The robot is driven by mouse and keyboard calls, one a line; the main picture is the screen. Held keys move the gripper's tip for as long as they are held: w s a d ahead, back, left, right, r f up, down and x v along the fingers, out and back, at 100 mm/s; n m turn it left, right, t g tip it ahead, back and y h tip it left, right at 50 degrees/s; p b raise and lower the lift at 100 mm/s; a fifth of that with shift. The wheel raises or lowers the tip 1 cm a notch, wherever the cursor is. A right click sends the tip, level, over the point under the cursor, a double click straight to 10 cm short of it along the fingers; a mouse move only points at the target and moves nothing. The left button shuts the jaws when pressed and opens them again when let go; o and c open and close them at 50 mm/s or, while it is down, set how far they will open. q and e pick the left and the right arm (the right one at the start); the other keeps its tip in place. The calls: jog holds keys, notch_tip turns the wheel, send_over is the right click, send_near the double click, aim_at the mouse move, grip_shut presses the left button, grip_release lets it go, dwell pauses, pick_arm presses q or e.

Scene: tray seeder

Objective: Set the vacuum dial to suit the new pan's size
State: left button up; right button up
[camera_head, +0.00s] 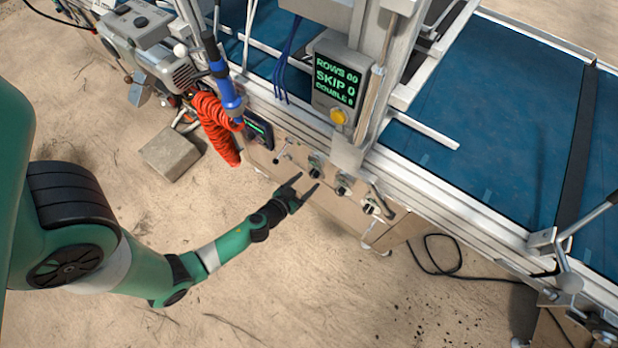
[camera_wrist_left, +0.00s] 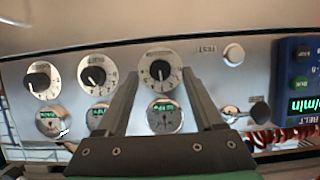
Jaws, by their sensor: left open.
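My left gripper (camera_head: 308,182) is open and empty in front of the control panel (camera_head: 325,198). The panel has three dials with black knobs: one at the left (camera_head: 315,162), one in the middle (camera_head: 343,184) and one at the right (camera_head: 370,207). In the left wrist view the panel appears upside down. There one dial (camera_wrist_left: 160,70) sits between my open fingertips, apart from them as far as I can tell. The other two dials (camera_wrist_left: 97,75) and (camera_wrist_left: 42,80) lie to the left. Labels are too small to read, so I cannot tell which is the vacuum dial. No pan is identifiable.
A blue-edged display box (camera_head: 258,130) and an orange coiled hose (camera_head: 215,125) hang left of the panel. A counter screen (camera_head: 337,80) stands above it, reading "SKIP 0". A lever (camera_head: 283,152) sticks out beside the dials.

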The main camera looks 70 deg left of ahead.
aim_at(314, 174)
pick_arm(q)
jog(key=shift+x, duration=1.2)
grip_shut()
